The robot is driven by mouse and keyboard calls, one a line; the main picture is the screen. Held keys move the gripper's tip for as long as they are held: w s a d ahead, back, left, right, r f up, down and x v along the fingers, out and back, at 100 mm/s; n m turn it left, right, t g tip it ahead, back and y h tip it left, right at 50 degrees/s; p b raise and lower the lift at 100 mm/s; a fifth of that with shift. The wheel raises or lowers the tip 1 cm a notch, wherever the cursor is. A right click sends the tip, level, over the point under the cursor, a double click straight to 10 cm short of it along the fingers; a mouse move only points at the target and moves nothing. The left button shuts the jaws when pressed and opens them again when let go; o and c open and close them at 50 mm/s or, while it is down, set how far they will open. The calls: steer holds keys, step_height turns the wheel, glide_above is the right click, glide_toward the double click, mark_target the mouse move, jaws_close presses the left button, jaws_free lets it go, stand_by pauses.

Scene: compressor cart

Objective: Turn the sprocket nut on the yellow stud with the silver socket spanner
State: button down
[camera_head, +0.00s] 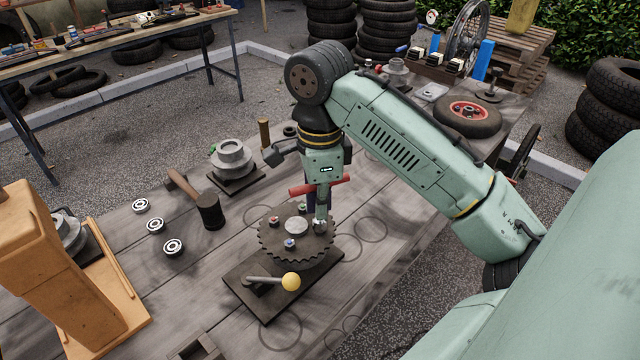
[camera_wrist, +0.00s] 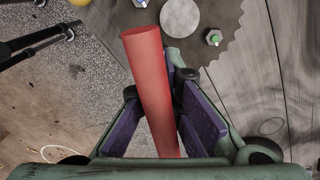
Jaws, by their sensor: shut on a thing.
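The toothed sprocket (camera_head: 262,240) lies flat on its stand above a dark baseplate (camera_head: 238,281). Nuts show on its face, with a red stud (camera_head: 275,219) and a blue stud (camera_head: 290,243); a green stud (camera_wrist: 214,39) shows in the wrist view. My gripper (camera_head: 321,188) is shut on the red crossbar handle of the socket spanner (camera_head: 301,190). The spanner stands about upright, its silver socket end (camera_head: 320,222) down at the sprocket's right side. I see no yellow stud; whether the socket sits over it I cannot tell. In the wrist view the red handle (camera_wrist: 150,80) runs between the purple pads.
A lever with a yellow knob (camera_head: 291,282) stands at the front of the baseplate. A mallet (camera_head: 208,208), bearings (camera_head: 155,225) and a grey hub (camera_head: 231,158) lie to the left and behind. A wooden block stand (camera_head: 60,265) is at far left. The bench right of the sprocket is clear.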

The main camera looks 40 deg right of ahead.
steer(key=shift+f+b, duration=0.35)
steer(key=shift+f, duration=0.35)
steer(key=c, duration=2.3)
jaws_free()
jaws_close()
steer(key=shift+r+m+p, duration=0.15)
steer(key=shift+m+p, duration=0.65)
steer(key=shift+m, duration=0.3)
